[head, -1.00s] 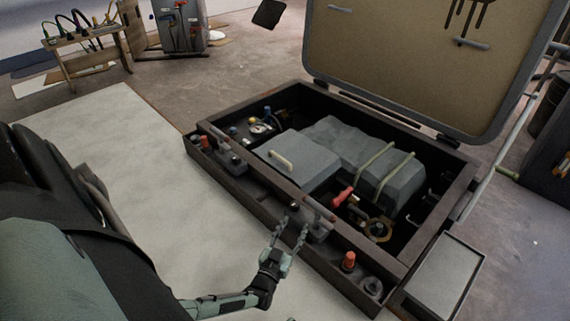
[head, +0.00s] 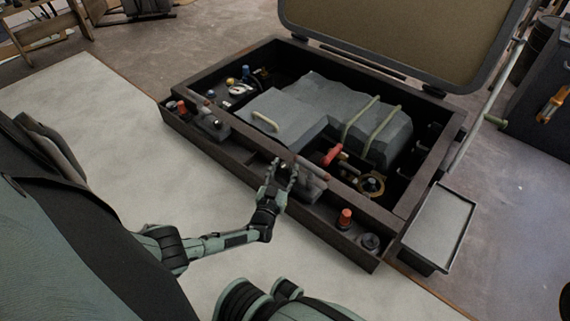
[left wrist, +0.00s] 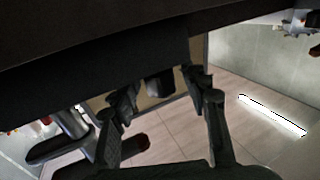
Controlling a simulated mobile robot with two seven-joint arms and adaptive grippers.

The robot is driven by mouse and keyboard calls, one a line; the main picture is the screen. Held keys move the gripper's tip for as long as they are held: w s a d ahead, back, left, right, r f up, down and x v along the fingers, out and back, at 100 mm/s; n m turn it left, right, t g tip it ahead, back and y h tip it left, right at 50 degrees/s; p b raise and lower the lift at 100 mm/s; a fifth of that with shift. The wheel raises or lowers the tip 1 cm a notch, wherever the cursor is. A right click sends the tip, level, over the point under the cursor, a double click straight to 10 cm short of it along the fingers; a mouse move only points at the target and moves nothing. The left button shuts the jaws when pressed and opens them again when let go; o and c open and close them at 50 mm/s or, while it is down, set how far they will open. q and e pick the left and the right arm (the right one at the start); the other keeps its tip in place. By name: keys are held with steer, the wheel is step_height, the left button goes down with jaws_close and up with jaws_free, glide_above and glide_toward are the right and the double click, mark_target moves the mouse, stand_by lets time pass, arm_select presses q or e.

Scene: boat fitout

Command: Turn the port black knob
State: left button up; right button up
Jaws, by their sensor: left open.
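My left gripper (head: 283,168) is open at the front ledge (head: 240,155) of the dark open box, left of a grey lever block (head: 312,180). A small dark knob (left wrist: 158,85) shows between its open fingers in the left wrist view, apart from both. In the head view the fingers mostly hide that spot. Another black knob (head: 370,241) stands at the ledge's right end, beside an orange-red knob (head: 345,218). I cannot tell from labels which black knob is the port one. My right gripper is not in view.
A red knob (head: 182,107) and a second lever block (head: 210,118) sit on the ledge's left part. Inside the box are a grey cover (head: 275,115) and a red handle (head: 332,155). A tray (head: 440,227) is at the right. The raised lid (head: 390,35) stands behind.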

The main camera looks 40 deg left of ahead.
arm_select(q)
steer(key=shift+w+a, duration=0.1)
steer(key=shift+w, duration=0.15)
jaws_close()
steer(key=shift+m+h, duration=0.3)
steer(key=shift+h, duration=0.2)
steer(key=m+h, duration=0.2)
steer(key=h, duration=0.1)
steer(key=shift+a+t, duration=0.1)
steer(key=shift+t, duration=0.3)
steer(key=shift+m+h, duration=1.1)
steer(key=shift+h, duration=0.6)
steer(key=shift+m+h, duration=0.7)
steer(key=shift+h, duration=0.4)
